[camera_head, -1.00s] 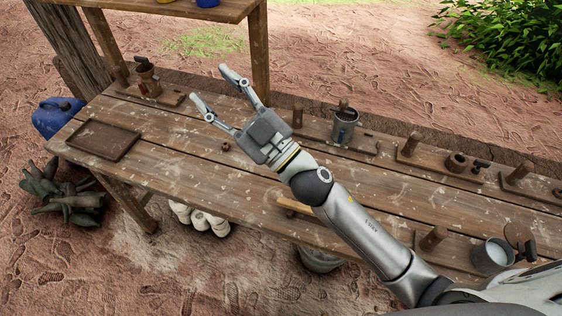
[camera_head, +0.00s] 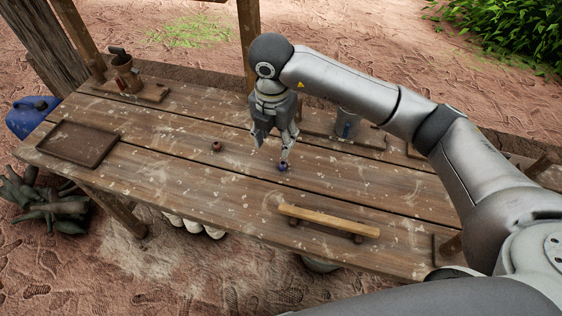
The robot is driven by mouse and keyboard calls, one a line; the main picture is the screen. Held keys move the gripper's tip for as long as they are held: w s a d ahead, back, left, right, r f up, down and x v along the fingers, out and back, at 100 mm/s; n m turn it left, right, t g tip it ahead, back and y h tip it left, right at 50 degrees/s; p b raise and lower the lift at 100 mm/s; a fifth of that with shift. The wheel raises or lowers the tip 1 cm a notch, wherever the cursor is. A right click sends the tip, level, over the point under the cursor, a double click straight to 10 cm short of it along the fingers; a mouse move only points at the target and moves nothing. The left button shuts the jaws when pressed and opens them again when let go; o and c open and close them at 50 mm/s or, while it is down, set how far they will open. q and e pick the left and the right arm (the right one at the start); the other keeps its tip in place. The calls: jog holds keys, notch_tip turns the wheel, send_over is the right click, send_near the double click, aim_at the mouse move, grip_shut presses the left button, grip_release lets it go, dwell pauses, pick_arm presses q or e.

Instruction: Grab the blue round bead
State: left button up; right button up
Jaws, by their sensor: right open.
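The blue round bead (camera_head: 283,168) is small and dark blue and lies on the wooden table (camera_head: 190,185). My right gripper (camera_head: 272,153) points down just above and behind it, open and empty. The bead is not between the fingers as far as I can see. My left gripper is not in view.
A brown bead (camera_head: 216,147) lies left of the gripper. A wooden bar (camera_head: 328,221) on small feet stands in front. An empty brown tray (camera_head: 78,143) is at the left, a board with a clay cup (camera_head: 127,72) at the back left. A grey mug (camera_head: 346,124) stands behind my arm.

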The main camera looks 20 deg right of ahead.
send_over(283, 162)
jog(key=shift+h, duration=0.3)
jog(key=f, duration=0.4)
jog(key=shift+s+a+f+p, duration=0.25)
jog(key=shift+a+f+p, duration=0.05)
jog(key=shift+f+p, duration=0.05)
notch_tip(283, 162, down, 5)
jog(key=shift+s+d+r+p, duration=0.1)
jog(key=shift+s+d+p, duration=0.05)
jog(key=shift+p, duration=0.6)
jog(key=shift+f, duration=0.5)
jog(key=c, duration=0.9)
